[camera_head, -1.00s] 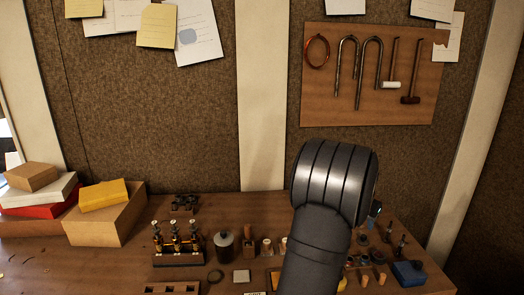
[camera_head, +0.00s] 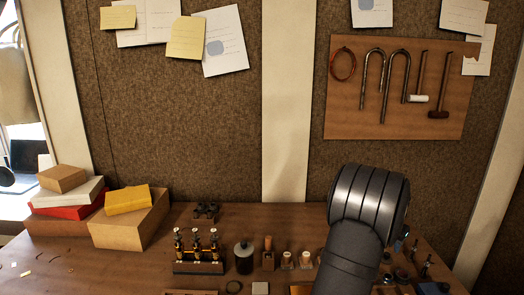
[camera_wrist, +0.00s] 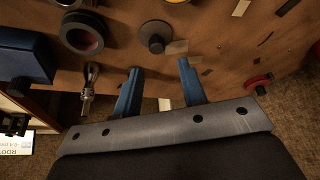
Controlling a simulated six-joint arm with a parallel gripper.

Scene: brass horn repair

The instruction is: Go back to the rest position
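My gripper (camera_wrist: 160,76) shows in the wrist view with its two blue fingers spread apart and nothing held between them. Below the fingers is the wooden bench top (camera_wrist: 215,50). In the head view my dark grey arm rises at the right of the bench, and the gripper itself is out of sight.
In the wrist view a blue box (camera_wrist: 25,55), a dark ring (camera_wrist: 84,34), a round dark piece (camera_wrist: 155,38) and a slim tool (camera_wrist: 89,88) lie near the fingers. Stacked boxes (camera_head: 128,217), a valve block (camera_head: 199,267) and a dark jar (camera_head: 244,258) stand on the bench.

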